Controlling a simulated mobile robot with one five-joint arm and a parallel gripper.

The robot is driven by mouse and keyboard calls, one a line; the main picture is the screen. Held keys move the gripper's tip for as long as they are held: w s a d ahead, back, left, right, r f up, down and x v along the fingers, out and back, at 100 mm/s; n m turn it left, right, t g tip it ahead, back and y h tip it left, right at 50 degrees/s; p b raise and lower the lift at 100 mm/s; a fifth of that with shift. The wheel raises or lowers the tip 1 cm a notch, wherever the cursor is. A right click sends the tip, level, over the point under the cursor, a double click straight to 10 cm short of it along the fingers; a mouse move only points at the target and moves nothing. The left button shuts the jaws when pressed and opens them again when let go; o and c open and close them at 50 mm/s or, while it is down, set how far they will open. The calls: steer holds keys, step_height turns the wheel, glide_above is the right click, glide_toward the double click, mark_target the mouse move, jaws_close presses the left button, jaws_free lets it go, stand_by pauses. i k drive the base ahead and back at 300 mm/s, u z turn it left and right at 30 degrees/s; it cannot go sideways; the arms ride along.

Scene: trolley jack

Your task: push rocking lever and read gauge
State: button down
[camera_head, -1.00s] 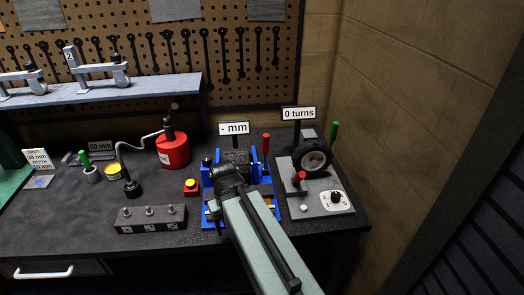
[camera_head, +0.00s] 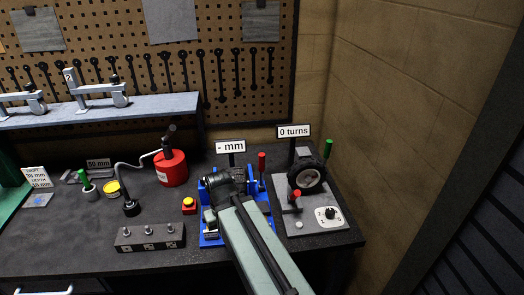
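A blue trolley jack (camera_head: 209,240) stands on the dark workbench, mostly covered by my arm. A red-handled lever (camera_head: 262,164) stands upright at its right rear. The gauge sign (camera_head: 230,147) behind the jack reads "- mm". My gripper (camera_head: 212,220) is over the left part of the jack, seen from behind and above. Its fingers are small and dark here, and I cannot tell whether they are open or shut or touch the jack.
Right of the jack is a grey plate (camera_head: 325,236) with a wheel (camera_head: 306,172), a red knob, a dial and a "0 turns" sign (camera_head: 293,131). A red-and-yellow button (camera_head: 189,204), a red oil can (camera_head: 171,168) and a grey block (camera_head: 150,238) are to the left. A wall bounds the right side.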

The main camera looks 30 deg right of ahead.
mark_target(261, 165)
steer(key=z, duration=0.5)
steer(key=i, duration=0.55)
steer(key=u, duration=1.7)
